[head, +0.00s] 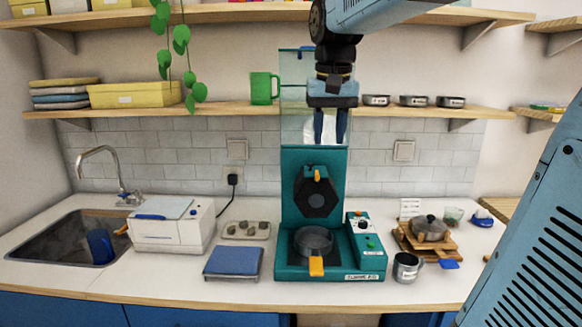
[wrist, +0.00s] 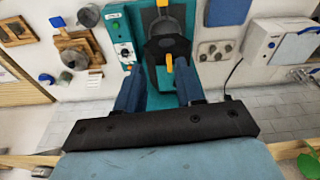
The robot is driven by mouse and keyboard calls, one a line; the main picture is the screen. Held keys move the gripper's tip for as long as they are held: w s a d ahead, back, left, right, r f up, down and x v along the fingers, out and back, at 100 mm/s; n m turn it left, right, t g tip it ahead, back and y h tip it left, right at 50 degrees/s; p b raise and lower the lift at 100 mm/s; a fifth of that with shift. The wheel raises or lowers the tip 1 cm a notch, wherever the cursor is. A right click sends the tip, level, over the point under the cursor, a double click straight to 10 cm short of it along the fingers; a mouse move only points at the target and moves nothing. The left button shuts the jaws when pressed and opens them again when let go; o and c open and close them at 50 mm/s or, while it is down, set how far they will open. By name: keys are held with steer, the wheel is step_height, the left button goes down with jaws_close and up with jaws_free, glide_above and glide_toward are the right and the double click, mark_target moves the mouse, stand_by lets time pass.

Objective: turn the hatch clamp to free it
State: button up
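The teal machine (head: 287,217) stands on the counter. A black six-sided hatch (head: 316,203) is upright on its back panel. A small orange piece, apparently the hatch clamp (head: 317,174), sits at the hatch's top edge; it also shows in the wrist view (wrist: 169,62). My gripper (head: 330,138) points down above the machine, in front of the clear panel at its top. Its two dark blue fingers are apart with nothing between them. In the wrist view the clamp appears between the fingers, but some distance beyond them. My gripper touches neither hatch nor clamp.
A round dish (head: 313,241) with an orange front tab (head: 316,266) lies below the hatch. A control panel (head: 364,224) is on the right. A shelf (head: 223,112) runs behind my gripper, with a green mug (head: 263,89) and small tins. A metal cup (head: 405,267) stands right of the machine.

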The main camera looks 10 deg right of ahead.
steer(key=m+g, duration=0.1)
steer(key=g, duration=0.1)
glide_toward(317, 172)
step_height(317, 172, down, 8)
steer(key=shift+s+d+f, duration=0.15)
steer(key=shift+s+f, duration=0.05)
steer(key=shift+f, duration=0.05)
stand_by(0.5)
steer(key=shift+c, duration=0.3)
jaws_close()
